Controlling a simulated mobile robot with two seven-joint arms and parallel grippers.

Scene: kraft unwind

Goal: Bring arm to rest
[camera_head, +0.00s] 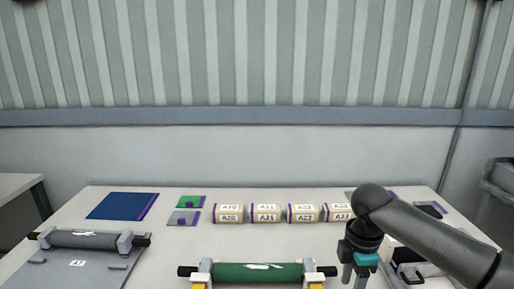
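My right arm comes in from the right and bends down over the right part of the table (160,252). Its gripper (358,277) points down beside the right end of the green roll (257,272). Its two fingers stand apart with nothing visible between them, and their tips are close to the bottom edge of the picture. My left arm and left gripper do not show.
Several labelled cream rolls (229,213) stand in a row at the back. A grey roll (82,240) sits on a stand at left. A blue sheet (122,206), a green card (190,201) and a grey card (183,218) lie behind. My forearm covers part of the right side.

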